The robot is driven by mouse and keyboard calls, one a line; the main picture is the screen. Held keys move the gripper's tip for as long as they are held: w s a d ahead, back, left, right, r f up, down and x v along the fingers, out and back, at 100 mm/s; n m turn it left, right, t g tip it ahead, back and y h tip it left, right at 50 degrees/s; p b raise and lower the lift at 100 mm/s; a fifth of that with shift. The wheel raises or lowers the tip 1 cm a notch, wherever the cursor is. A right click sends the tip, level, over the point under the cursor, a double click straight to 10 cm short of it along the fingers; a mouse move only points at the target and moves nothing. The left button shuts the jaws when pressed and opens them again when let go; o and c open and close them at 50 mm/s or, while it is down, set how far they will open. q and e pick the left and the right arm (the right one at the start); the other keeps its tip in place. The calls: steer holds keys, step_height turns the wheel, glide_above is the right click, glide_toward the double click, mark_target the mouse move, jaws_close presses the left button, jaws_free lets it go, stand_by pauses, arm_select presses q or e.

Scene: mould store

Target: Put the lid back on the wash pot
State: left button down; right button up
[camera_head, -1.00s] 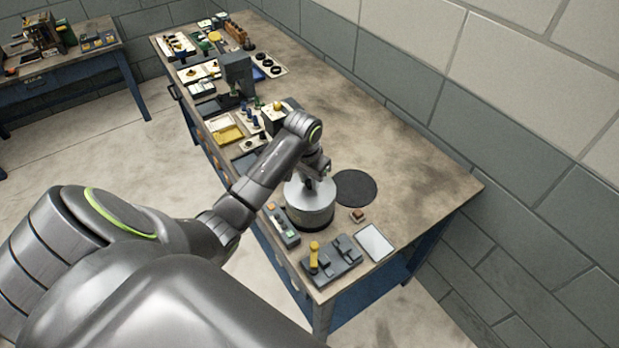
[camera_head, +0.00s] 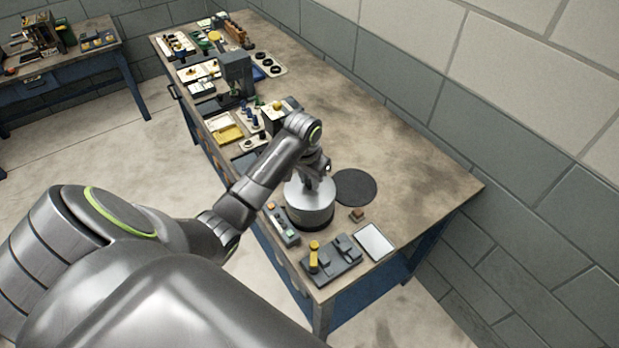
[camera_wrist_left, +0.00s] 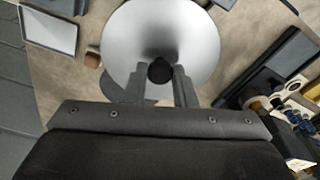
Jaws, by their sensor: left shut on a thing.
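My left gripper (camera_head: 312,182) reaches down from above onto the lid. Its fingers, also in the left wrist view (camera_wrist_left: 159,78), are shut on the knob. My right gripper is not in view.
A dark round mat (camera_head: 355,187) lies right of the pot. A small brown block (camera_head: 357,215), a pale tablet-like plate (camera_head: 374,242), a grey fixture with a yellow handle (camera_head: 332,262) and a grey control box (camera_head: 283,224) stand close by. The bench's right side is clear.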

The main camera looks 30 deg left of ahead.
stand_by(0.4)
arm_select(q)
steer(key=c, duration=1.1)
jaws_free()
steer(key=shift+o, duration=0.4)
steer(key=o, duration=0.4)
steer(key=shift+r, duration=3.5)
